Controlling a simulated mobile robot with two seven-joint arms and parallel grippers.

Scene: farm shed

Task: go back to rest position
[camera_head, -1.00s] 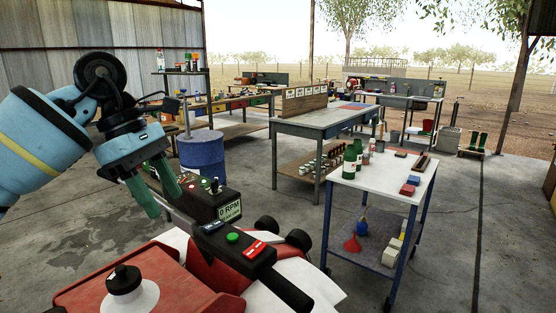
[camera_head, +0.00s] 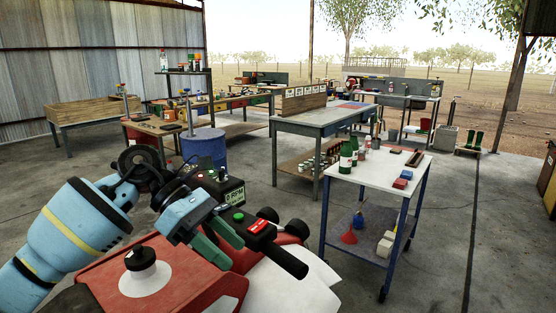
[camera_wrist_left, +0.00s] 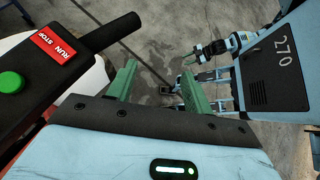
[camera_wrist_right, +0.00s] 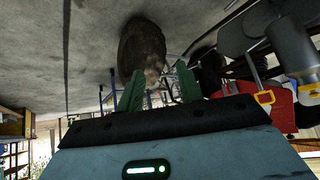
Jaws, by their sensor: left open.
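My left gripper (camera_head: 230,252) hangs over the red machine in the head view, beside its black handle bar. Its green fingers are apart, with nothing between them. The left wrist view shows the same open fingers (camera_wrist_left: 158,75) over the grey floor, with the black handle bar and its red RUN STOP switch (camera_wrist_left: 55,46) at the left. My right gripper (camera_wrist_right: 158,85) shows only in the right wrist view. Its green fingers are apart and hold nothing visible; a dark round thing (camera_wrist_right: 142,48) lies beyond them, unclear what.
The red machine (camera_head: 180,268) fills the lower front, close to my left arm. A white-topped cart (camera_head: 376,164) stands to the right, with a grey workbench (camera_head: 305,121) behind it. A blue drum (camera_head: 204,150) stands behind the machine.

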